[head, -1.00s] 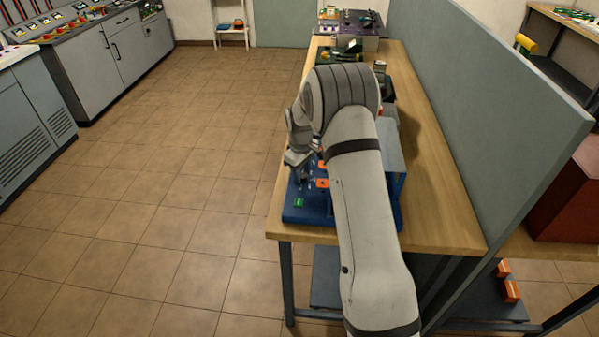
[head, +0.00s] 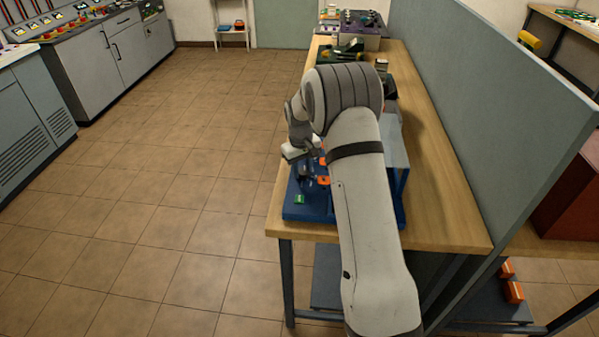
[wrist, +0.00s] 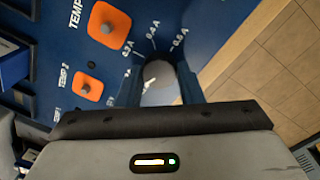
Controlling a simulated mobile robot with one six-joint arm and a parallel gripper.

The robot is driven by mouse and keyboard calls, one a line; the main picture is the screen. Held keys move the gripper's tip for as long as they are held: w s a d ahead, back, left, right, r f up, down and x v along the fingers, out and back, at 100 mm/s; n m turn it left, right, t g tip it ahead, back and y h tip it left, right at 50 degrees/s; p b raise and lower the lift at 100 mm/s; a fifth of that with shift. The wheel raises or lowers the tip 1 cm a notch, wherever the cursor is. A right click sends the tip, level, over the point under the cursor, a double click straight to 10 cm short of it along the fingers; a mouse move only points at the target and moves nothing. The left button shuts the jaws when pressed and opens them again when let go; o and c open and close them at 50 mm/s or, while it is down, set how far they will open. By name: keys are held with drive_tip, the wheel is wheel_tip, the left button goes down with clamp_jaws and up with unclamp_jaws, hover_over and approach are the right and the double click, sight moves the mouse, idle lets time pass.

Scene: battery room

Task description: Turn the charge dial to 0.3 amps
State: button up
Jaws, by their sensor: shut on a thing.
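The charge dial (wrist: 160,88) is a round grey knob with a small white mark on its top, on a blue panel (head: 312,207). In the wrist view the two dark fingers of my gripper (wrist: 158,86) are shut on the dial, one on each side. Amp labels (wrist: 152,36) curve around its far side; 0.4 A and 0.5 A are fairly legible, and others at the left are partly covered by a finger. I cannot tell exactly which label the mark faces. In the head view my gripper (head: 306,172) is small and partly hidden by my arm.
Orange plates with knobs, marked TEMP (wrist: 109,24), sit left of the dial. The blue unit stands at the near left end of a wooden bench (head: 440,185). A grey partition (head: 480,100) runs along the bench's right side. The tiled floor at left is clear.

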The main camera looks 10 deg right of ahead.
drive_tip(key=m+b, duration=0.1)
drive_tip(key=m, duration=0.2)
drive_tip(key=shift+m+b, duration=0.3)
drive_tip(key=shift+m, duration=0.1)
drive_tip(key=m+b, duration=0.1)
drive_tip(key=m, duration=0.2)
drive_tip(key=shift+m, duration=0.3)
drive_tip(key=m+b, duration=0.1)
drive_tip(key=m, duration=0.5)
drive_tip(key=shift+w+a+g, duration=0.1)
drive_tip(key=shift+g, duration=0.2)
drive_tip(key=shift+m, duration=0.3)
drive_tip(key=shift+r, duration=0.1)
drive_tip(key=o, duration=0.9)
drive_tip(key=shift+a, duration=0.1)
drive_tip(key=shift+c, duration=0.2)
drive_tip(key=shift+o, duration=0.5)
